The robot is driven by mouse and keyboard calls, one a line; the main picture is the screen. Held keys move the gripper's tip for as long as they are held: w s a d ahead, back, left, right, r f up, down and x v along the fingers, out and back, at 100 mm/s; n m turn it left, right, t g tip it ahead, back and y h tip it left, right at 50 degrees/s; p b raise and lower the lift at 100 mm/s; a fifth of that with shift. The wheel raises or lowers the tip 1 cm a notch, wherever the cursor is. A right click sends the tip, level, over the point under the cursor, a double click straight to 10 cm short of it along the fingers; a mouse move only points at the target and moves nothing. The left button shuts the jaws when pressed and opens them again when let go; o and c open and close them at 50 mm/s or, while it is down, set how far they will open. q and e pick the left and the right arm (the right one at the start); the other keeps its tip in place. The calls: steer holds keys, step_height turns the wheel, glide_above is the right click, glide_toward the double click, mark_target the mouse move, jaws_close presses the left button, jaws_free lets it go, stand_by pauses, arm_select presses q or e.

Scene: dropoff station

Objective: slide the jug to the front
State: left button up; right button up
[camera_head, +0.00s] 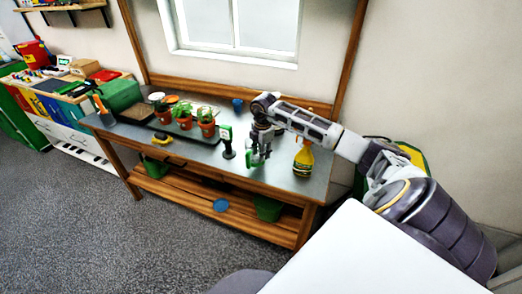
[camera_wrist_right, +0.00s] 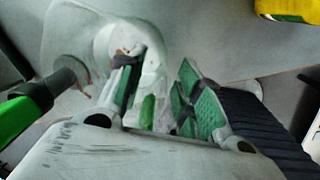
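A clear, see-through vessel, which looks like the jug (camera_wrist_right: 75,30), shows faintly in the right wrist view, just beyond and around my right gripper's fingers. Its outline is hard to make out, and in the head view I cannot tell it from the gripper. My right gripper (camera_head: 257,160) points down over the right half of the workbench. In the right wrist view the gripper (camera_wrist_right: 160,85) has its two green-padded fingers apart, with a gap between them. I cannot tell whether either finger touches the jug. My left gripper is not in view.
A yellow spray bottle (camera_head: 303,160) stands right of the gripper. A black-and-green upright tool (camera_head: 227,142) stands close on its left. Potted plants (camera_head: 206,122) stand further left, and a small blue pot (camera_head: 237,104) behind. The workbench (camera_head: 200,153) is clear toward its front edge.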

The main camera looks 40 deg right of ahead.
steer(key=r, duration=0.9)
steer(key=shift+s, duration=0.3)
steer(key=shift+a+f, duration=0.1)
steer(key=shift+a, duration=0.05)
